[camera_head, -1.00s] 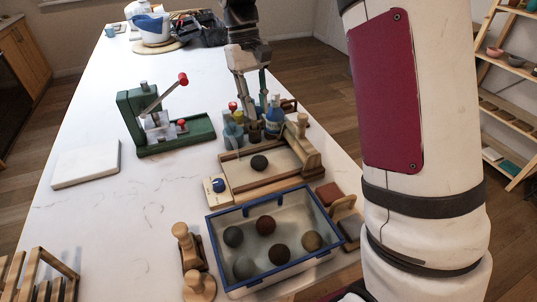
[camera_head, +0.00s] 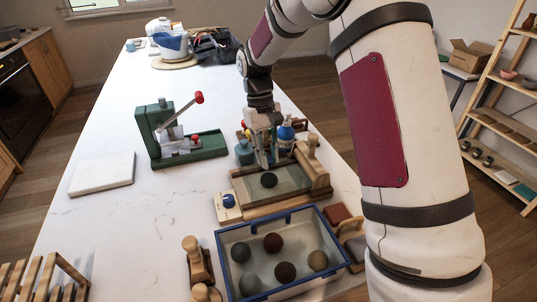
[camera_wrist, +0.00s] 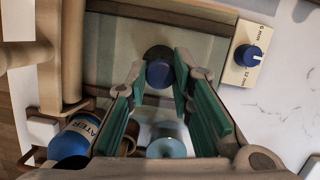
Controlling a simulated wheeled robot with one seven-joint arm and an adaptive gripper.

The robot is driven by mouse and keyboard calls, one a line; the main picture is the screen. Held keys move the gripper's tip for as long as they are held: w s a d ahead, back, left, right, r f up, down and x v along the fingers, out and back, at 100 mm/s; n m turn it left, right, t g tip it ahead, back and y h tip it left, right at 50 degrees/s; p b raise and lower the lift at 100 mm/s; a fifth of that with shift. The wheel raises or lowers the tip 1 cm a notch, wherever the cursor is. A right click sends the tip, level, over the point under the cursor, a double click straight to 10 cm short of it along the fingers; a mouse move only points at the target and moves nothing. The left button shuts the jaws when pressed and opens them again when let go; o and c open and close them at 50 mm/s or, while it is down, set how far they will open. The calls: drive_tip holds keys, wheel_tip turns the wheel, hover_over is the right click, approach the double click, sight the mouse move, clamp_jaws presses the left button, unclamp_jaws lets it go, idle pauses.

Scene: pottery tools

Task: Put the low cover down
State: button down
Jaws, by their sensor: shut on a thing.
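My gripper (camera_head: 264,163) hangs over the back edge of the wooden slab board. In the wrist view its green-padded fingers (camera_wrist: 158,80) are closed in on a small round blue piece (camera_wrist: 159,75), which looks like the low cover. In the head view I cannot make the blue piece out; the fingers hide it. A teal jar (camera_head: 244,153) stands beside the gripper, also in the wrist view (camera_wrist: 167,148).
A blue water bottle (camera_head: 286,137) stands close by my gripper. A blue-rimmed bin (camera_head: 232,232) with several balls is in front of the board (camera_head: 240,186). A green press (camera_head: 160,135) and a white slab (camera_head: 102,174) stand left. The white tabletop between them is clear.

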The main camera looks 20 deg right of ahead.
drive_tip(key=c, duration=1.4)
unclamp_jaws()
drive_tip(key=shift+f, duration=0.1)
drive_tip(key=d+b+v, duration=0.1)
drive_tip(key=b+v, duration=0.1)
drive_tip(key=v, duration=0.9)
wheel_tip(320, 180, up, 7)
drive_tip(key=t, duration=0.2)
hover_over(272, 176)
drive_tip(key=s+f+m+t, duration=0.2)
drive_tip(key=s+t, duration=0.4)
drive_tip(key=s, duration=1.5)
drive_tip(key=shift+s+d+y, duration=0.3)
drive_tip(key=shift+d, duration=0.05)
